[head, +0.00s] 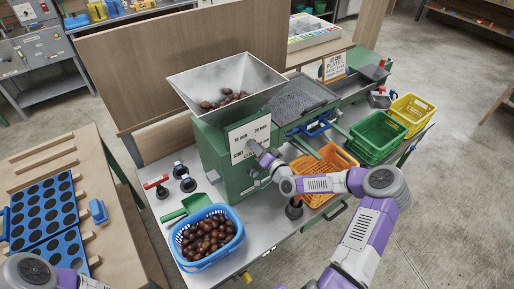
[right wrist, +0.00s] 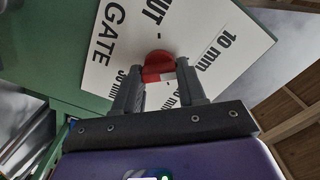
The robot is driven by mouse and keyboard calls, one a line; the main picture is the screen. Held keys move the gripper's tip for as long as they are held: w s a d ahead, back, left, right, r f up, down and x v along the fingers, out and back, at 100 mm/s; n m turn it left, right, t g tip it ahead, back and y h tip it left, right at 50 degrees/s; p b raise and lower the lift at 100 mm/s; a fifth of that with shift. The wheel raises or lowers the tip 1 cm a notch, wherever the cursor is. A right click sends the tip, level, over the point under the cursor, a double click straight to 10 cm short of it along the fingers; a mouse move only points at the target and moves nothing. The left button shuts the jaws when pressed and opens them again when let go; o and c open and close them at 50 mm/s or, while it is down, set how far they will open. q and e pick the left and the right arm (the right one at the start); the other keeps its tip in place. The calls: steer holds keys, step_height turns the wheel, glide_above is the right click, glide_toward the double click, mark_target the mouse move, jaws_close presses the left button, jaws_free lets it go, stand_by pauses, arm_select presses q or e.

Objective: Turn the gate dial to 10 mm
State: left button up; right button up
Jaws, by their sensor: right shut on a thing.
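The gate dial is a red knob (right wrist: 158,62) with a white mark, on a white plate (right wrist: 98,72) printed with SHUT, 10 mm, 20 mm, 30 mm and GATE. In the head view the plate (head: 237,136) is on the front of the green machine (head: 211,148), and my gripper hides the knob. My right gripper (head: 259,153) reaches the plate from the right. In the right wrist view its fingers (right wrist: 160,90) are shut on the knob, one on each side. The white mark faces the lower right there; its exact setting is unclear. My left gripper is out of view.
A metal hopper (head: 210,83) with chestnuts tops the machine. A blue basket of chestnuts (head: 203,263) and a green scoop (head: 196,203) are at the bench front. An orange crate (head: 338,159) lies behind my right forearm. Green (head: 373,152) and yellow (head: 425,104) crates stand right.

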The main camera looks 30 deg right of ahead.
steer(key=shift+f, duration=0.1)
steer(key=o, duration=1.1)
steer(key=shift+c, duration=0.2)
steer(key=s, duration=0.7)
steer(key=shift+s+d+p, duration=0.3)
steer(key=shift+p, duration=0.1)
